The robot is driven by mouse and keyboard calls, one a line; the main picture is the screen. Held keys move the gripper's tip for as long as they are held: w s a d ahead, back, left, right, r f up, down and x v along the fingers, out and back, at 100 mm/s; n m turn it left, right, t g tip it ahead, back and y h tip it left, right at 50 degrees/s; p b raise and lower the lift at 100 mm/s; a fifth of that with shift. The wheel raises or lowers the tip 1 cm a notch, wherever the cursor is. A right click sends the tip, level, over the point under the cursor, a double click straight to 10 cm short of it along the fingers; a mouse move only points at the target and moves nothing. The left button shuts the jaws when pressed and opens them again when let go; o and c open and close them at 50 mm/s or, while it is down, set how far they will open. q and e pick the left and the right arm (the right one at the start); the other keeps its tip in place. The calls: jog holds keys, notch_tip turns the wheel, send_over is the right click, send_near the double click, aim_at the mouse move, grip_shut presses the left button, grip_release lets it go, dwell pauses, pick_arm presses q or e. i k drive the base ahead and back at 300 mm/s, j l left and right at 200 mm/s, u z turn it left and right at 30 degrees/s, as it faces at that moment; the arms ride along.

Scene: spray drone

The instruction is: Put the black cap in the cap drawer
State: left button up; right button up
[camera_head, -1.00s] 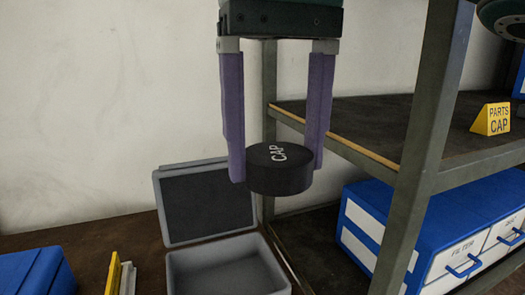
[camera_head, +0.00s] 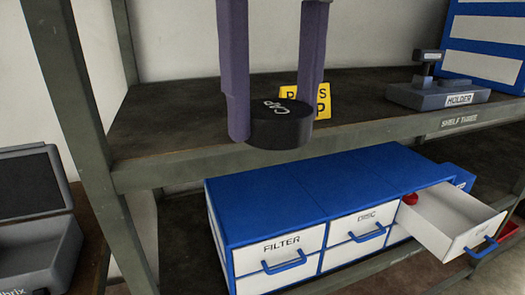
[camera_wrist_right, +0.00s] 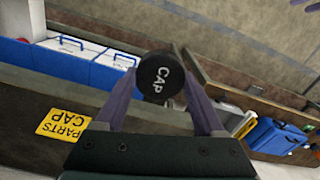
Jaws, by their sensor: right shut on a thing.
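The black cap (camera_head: 281,126), a round disc lettered CAP, is between the purple fingers of my right gripper (camera_head: 280,105), which is shut on it. It is held in the air in front of the shelf; it also shows in the right wrist view (camera_wrist_right: 160,77). A blue drawer unit (camera_head: 300,192) with white fronts stands on the lower shelf. Its right-hand drawer (camera_head: 455,215) is pulled open, with a small red thing at its back left corner. That drawer's label is too small to read. Other fronts read FILTER and DISC. My left gripper is not in view.
The shelf's metal post (camera_head: 80,120) and front edge (camera_head: 200,164) are close. An open grey case (camera_head: 35,235) is at left.

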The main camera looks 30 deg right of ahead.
aim_at(448, 231)
jog(key=k+l, duration=0.1)
jog(key=l, duration=1.9)
jog(key=k+l, duration=0.15)
jog(key=l, duration=0.85)
